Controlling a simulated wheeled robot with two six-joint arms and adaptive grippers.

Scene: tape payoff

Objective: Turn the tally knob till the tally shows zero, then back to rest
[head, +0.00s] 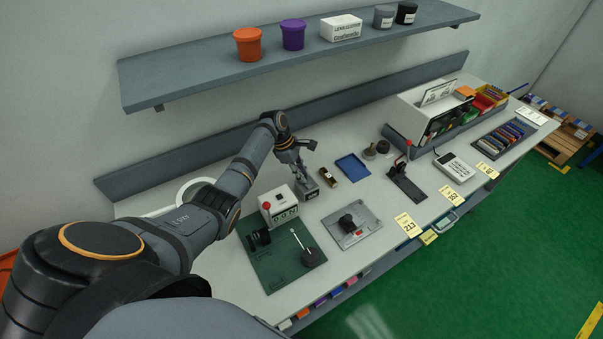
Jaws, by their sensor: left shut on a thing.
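The tally (280,207) is a small white box with a dark number window, standing at the back of a green board (268,262). The window seems to show zeros, but its digits are too small to read surely. A red round part (266,205) shows at the tally's left. My left gripper (303,181) is beside the tally's right end, pointing down, shut on what seems to be the tally knob. The jaws hide the knob, so its turn cannot be told. A grey block (309,192) shows just by the fingertips. My right gripper is out of view.
A grey plate with a black knob (347,222) lies right of the board. A brown-and-black piece (328,176) and a blue tray (352,167) lie behind it. A shelf (200,73) with tubs hangs above. Bare bench (385,198) shows between the pieces.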

